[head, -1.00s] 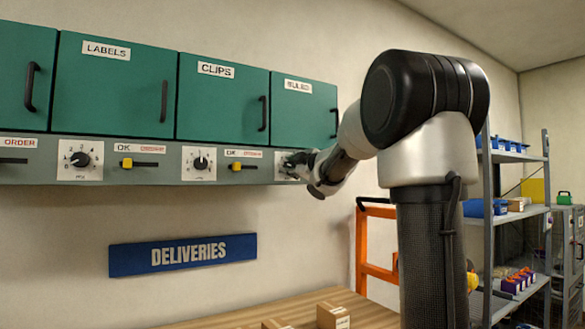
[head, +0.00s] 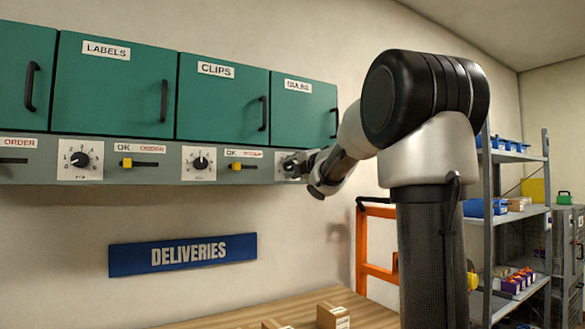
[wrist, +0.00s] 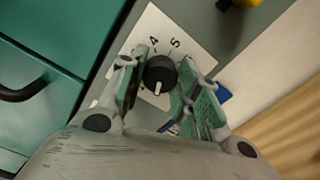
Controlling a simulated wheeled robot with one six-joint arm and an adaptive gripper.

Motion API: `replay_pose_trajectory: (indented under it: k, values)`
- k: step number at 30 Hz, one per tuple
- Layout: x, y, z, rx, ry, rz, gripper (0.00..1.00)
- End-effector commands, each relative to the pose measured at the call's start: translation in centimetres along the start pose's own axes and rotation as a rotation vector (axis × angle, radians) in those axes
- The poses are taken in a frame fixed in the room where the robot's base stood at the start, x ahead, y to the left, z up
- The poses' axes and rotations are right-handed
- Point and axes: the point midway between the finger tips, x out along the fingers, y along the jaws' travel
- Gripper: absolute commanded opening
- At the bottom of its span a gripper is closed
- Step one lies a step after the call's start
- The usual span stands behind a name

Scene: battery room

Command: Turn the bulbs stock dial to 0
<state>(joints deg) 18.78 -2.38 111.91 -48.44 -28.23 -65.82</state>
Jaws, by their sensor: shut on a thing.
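The bulbs stock dial is a black round knob (wrist: 160,72) on a white scale plate (wrist: 182,28), between my gripper's fingers in the wrist view. The 4 and 5 show above the knob. A white mark on the knob points down in that picture, away from these numbers; the number it points at cannot be read. In the head view the plate (head: 281,158) is largely covered by my gripper (head: 294,166), under the green BULBS door (head: 305,112). My gripper (wrist: 158,77) is shut on the knob, one finger on each side.
Two similar dials (head: 199,163) (head: 80,160) and yellow-and-black sliders (head: 236,167) (head: 127,163) sit along the grey strip to the left. Green doors with black handles are above it. Below are a blue DELIVERIES sign (head: 182,254) and a wooden table (head: 370,315).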

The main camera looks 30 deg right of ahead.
Motion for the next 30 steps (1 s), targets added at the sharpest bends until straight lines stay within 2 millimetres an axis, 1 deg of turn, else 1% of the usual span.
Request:
replay_pose_trajectory:
  k: [9,23,24,26,27,30]
  values:
    - [0.03,-0.19,-0.13,-0.092,0.002,-0.003,0.09]
    - [0.04,-0.28,-0.17,-0.104,0.003,-0.005,0.08]
    - [0.04,-0.28,-0.17,-0.104,0.003,-0.005,0.36]
    - [0.04,-0.28,-0.16,-0.103,0.003,-0.005,0.47]
    - [0.04,-0.26,-0.15,-0.103,0.003,-0.004,0.54]
    - [0.03,-0.2,-0.11,-0.103,0.002,-0.003,0.54]
